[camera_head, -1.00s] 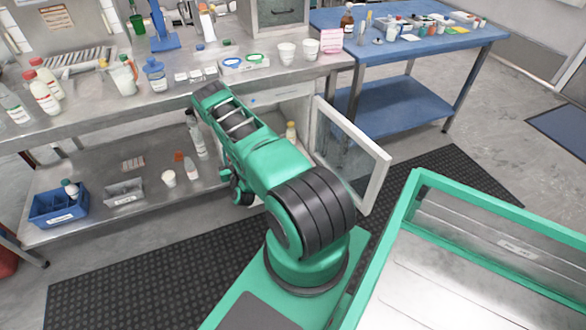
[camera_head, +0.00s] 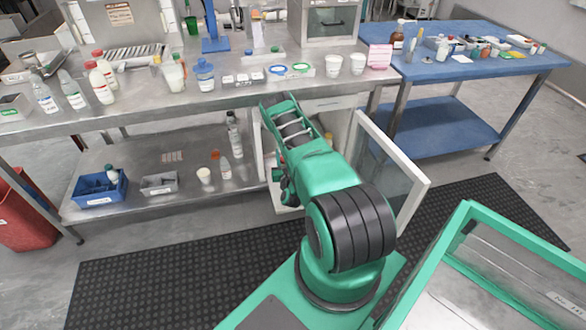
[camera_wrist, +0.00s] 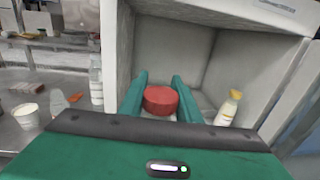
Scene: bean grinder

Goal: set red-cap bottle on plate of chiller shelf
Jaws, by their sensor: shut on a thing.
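My gripper (camera_wrist: 160,82) is inside the open white chiller (camera_wrist: 180,50) in the wrist view. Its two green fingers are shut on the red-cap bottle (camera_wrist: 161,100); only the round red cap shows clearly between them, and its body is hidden. A plate under the bottle cannot be made out, so I cannot tell whether the bottle touches it. The chiller's glass door (camera_head: 390,170) stands open on the right.
A yellow-cap bottle (camera_wrist: 229,108) stands close to the right of my fingers inside the chiller. The chiller's left wall edge (camera_wrist: 109,60) is near on the left. Outside, a white cup (camera_wrist: 27,116) and a clear bottle (camera_wrist: 96,82) stand on the lower shelf.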

